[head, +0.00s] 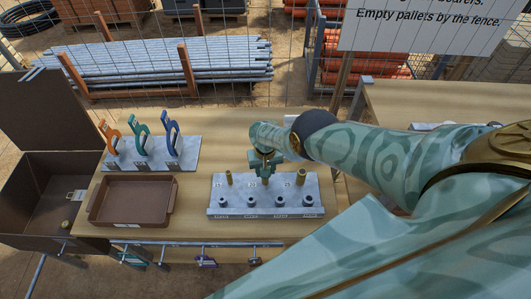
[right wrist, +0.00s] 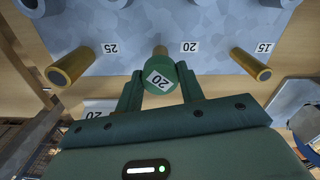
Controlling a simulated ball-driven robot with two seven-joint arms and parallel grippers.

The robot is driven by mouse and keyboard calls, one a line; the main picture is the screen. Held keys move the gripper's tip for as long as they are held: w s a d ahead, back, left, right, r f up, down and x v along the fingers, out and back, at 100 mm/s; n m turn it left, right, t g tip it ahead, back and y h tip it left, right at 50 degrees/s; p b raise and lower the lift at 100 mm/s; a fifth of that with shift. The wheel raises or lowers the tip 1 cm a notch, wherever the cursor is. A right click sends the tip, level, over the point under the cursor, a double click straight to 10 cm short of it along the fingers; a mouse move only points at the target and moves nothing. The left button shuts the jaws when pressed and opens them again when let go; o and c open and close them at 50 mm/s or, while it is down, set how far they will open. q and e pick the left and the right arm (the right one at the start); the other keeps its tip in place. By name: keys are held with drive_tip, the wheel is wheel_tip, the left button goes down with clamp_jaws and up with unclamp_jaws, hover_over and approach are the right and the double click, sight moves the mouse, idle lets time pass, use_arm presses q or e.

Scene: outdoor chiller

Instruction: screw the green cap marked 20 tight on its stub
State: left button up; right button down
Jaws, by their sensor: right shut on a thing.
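The green cap marked 20 (right wrist: 159,88) is between the two fingers of my right gripper (right wrist: 160,93), which is shut on it. The tip of a brass stub (right wrist: 160,50) shows directly behind the cap, beside the label 20 on the grey block (right wrist: 200,20). The cap looks in line with this stub; I cannot tell how far it sits on it. In the head view my right gripper (head: 265,163) is over the middle stub of the grey block (head: 250,213). My left gripper is not in view.
Bare brass stubs stand on either side, one by label 15 (right wrist: 250,63) and one by label 25 (right wrist: 72,66). Grey sockets (head: 280,201) line the block's front. A brown tray (head: 130,223), a rack of coloured handles (head: 190,152) and an open box (head: 30,215) are left.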

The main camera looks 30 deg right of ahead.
drive_tip(key=m, duration=0.7)
drive_tip(key=shift+f+m, duration=0.1)
drive_tip(key=shift+m, duration=0.3)
drive_tip(key=m, duration=0.7)
drive_tip(key=c, duration=0.8)
unclamp_jaws()
drive_tip(key=shift+o, duration=0.4)
